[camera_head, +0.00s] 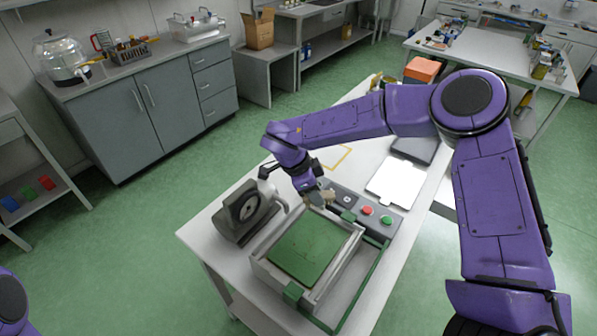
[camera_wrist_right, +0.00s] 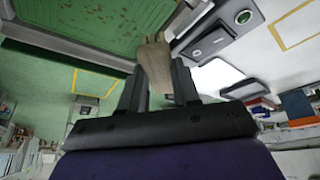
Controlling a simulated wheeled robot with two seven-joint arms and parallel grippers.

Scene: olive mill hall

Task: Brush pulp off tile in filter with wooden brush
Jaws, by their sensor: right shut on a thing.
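My right gripper (camera_head: 318,196) is shut on the wooden brush (camera_head: 328,196), just above the back edge of the filter. The right wrist view shows the pale brown brush (camera_wrist_right: 154,68) between the two dark fingers of the gripper (camera_wrist_right: 158,84). The green tile (camera_head: 307,247) lies flat inside the grey frame of the filter (camera_head: 265,272). In the wrist view, the tile (camera_wrist_right: 85,22) fills the upper left. Small brown specks show near its edge there. I cannot tell whether the bristles touch the tile. My left gripper is out of view.
A grey machine with a round opening (camera_head: 246,208) stands left of the filter. A control panel with red and green buttons (camera_head: 367,210) is at its right. A white tablet-like board (camera_head: 397,182) lies farther back on the white table (camera_head: 213,238).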

